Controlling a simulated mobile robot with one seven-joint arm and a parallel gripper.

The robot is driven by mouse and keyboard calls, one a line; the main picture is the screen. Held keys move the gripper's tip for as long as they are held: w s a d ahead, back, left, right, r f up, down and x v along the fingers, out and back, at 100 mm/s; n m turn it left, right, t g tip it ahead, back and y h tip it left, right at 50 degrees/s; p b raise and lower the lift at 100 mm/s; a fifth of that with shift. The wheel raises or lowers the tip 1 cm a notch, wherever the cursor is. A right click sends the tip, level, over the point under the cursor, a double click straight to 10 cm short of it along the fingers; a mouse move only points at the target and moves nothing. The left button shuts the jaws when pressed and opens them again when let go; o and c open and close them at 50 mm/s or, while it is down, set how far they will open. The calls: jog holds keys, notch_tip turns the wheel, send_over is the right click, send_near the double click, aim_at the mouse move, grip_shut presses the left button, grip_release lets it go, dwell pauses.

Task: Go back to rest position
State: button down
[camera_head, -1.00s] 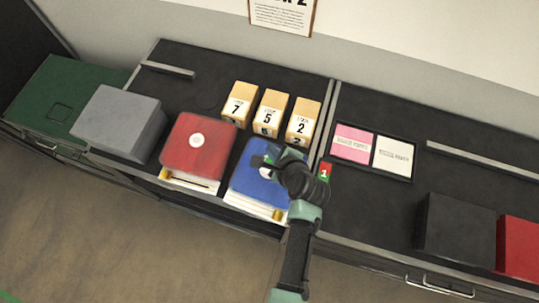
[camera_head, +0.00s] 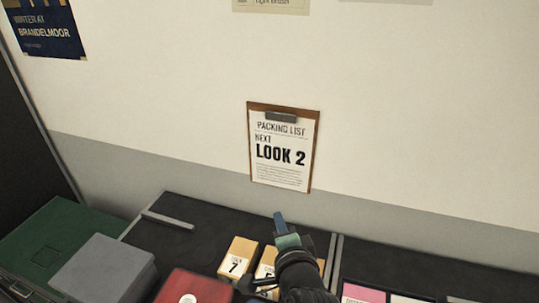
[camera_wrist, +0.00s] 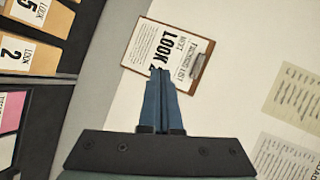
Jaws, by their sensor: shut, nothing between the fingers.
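My gripper (camera_head: 279,220) is raised above the black counter, in front of the wall and below the clipboard in the head view. In the wrist view its two blue fingers (camera_wrist: 163,76) are together with nothing between them. They point toward the wall and overlap the lower part of the clipboard (camera_wrist: 170,48) in that picture. The clipboard (camera_head: 283,180) hangs on the wall and reads "Packing list, next, Look 2".
Tan boxes stand on the black counter (camera_head: 200,215); one reads 7 (camera_head: 237,258), others are partly hidden by my arm. A red book (camera_head: 195,288), a grey box (camera_head: 102,270) and a green case (camera_head: 45,245) are at left. Pink and white cards (camera_head: 362,293) lie at right.

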notch_tip(320, 180, up, 14)
jog(key=n+t+b, duration=0.2)
jog(key=n+t, duration=0.2)
jog(key=n, duration=0.1)
jog(key=s+a+r+n+t+h+b, duration=0.1)
jog(key=s+r+n+t, duration=0.3)
jog(key=s+r, duration=0.4)
jog(key=s+a+r+n+t+h+b, duration=0.1)
jog(key=s+r+n+t+b, duration=0.3)
jog(key=s+r, duration=0.5)
notch_tip(320, 180, up, 9)
jog(key=shift+s+f+n+t, duration=0.15)
jog(key=shift+s+n+t, duration=0.1)
jog(key=shift+n+t, duration=0.4)
jog(key=shift+a, duration=0.1)
